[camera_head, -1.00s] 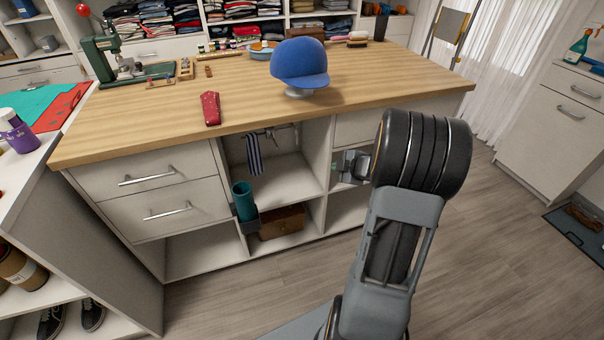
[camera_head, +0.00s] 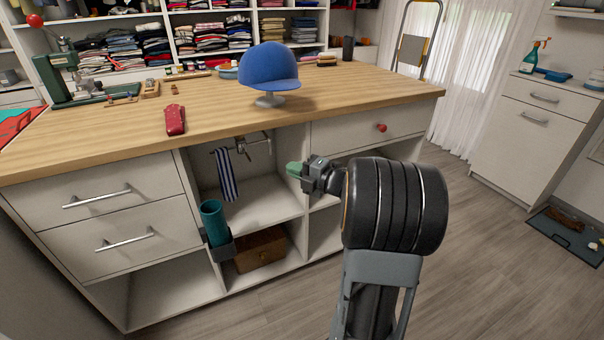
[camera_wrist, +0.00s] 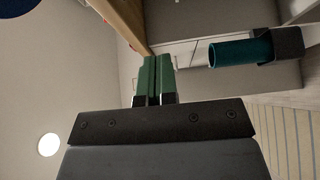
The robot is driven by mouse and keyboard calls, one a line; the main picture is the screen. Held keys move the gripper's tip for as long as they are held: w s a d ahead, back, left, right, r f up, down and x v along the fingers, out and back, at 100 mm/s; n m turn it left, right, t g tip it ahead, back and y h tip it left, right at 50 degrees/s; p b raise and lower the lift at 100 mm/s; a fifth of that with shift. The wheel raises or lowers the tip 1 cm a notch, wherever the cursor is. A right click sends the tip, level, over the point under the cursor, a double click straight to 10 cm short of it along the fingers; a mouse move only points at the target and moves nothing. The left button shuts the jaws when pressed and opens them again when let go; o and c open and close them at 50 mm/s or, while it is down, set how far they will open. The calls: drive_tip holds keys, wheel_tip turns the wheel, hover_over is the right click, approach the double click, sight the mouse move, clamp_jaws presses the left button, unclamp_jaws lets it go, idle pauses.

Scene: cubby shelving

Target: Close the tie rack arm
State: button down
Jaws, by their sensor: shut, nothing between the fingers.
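The tie rack arm (camera_head: 258,143) is a thin metal bar just under the worktop, at the top of the open cubby. A blue-and-white striped tie (camera_head: 228,177) hangs at its left end. My gripper (camera_head: 293,169) is at the right of the cubby opening, lower and to the right of the rack and apart from it. Its green fingers are shut and empty. In the wrist view the gripper (camera_wrist: 153,78) shows the two fingers side by side, nothing between them. I cannot make out the rack arm in the wrist view.
A teal tube (camera_head: 212,222) in a dark holder stands at the cubby's lower left; it also shows in the wrist view (camera_wrist: 239,52). A brown wooden box (camera_head: 260,249) sits in the lower cubby. Above, the wooden worktop (camera_head: 330,95) holds a blue cap (camera_head: 269,68) and red item (camera_head: 175,120).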

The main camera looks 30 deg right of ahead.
drive_tip(key=w+a+b, duration=0.1)
drive_tip(key=w, duration=0.7)
drive_tip(key=shift+w+a+b, duration=0.15)
drive_tip(key=shift+w+b, duration=0.2)
drive_tip(key=shift+b, duration=0.05)
drive_tip(key=shift+f, duration=0.1)
